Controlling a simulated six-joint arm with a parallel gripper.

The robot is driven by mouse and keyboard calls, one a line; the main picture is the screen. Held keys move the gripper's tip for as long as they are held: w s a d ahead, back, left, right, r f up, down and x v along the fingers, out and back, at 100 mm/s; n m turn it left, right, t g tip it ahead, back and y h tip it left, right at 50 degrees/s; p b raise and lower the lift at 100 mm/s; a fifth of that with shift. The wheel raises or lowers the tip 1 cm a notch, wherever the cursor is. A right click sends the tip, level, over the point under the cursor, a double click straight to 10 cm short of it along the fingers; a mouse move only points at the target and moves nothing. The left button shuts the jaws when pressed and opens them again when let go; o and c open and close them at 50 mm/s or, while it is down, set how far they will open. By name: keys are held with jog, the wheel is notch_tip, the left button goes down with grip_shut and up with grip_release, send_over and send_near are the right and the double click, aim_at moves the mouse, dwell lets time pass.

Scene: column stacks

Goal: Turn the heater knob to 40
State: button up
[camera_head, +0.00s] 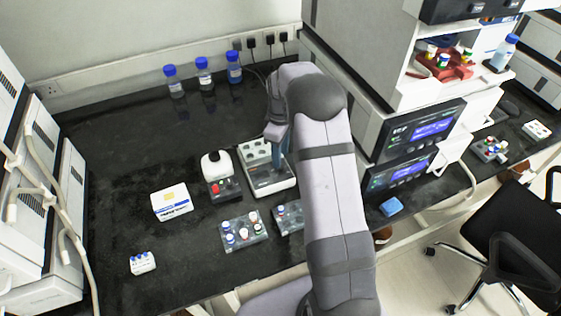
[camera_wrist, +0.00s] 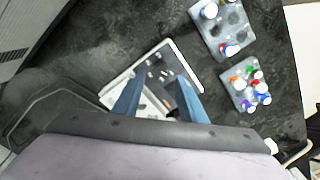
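The heater, a white block with round wells in its top (camera_head: 258,153), stands on the dark bench, partly behind my arm in the head view. In the wrist view its white-rimmed body with a dark, shiny face (camera_wrist: 183,66) lies beneath and between my fingers. I cannot make out the knob or its 40 mark for certain. A small orange and dark detail shows between the fingers, too blurred to name. My gripper (camera_wrist: 160,80) has two blue fingers spread apart, with nothing held between them. In the head view the gripper (camera_head: 282,140) is over the heater's right side, pointing down.
A white-topped device with a red button (camera_head: 215,165) stands left of the heater. A vial rack (camera_head: 245,232) and a second rack (camera_head: 288,218) are in front. A white box (camera_head: 171,202) is further left. Blue-capped bottles (camera_head: 204,72) stand at the back; instruments with screens (camera_head: 415,140) are right.

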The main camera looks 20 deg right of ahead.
aim_at(281, 168)
jog(key=shift+f+p, duration=0.65)
jog(key=shift+f, duration=1.85)
grip_shut()
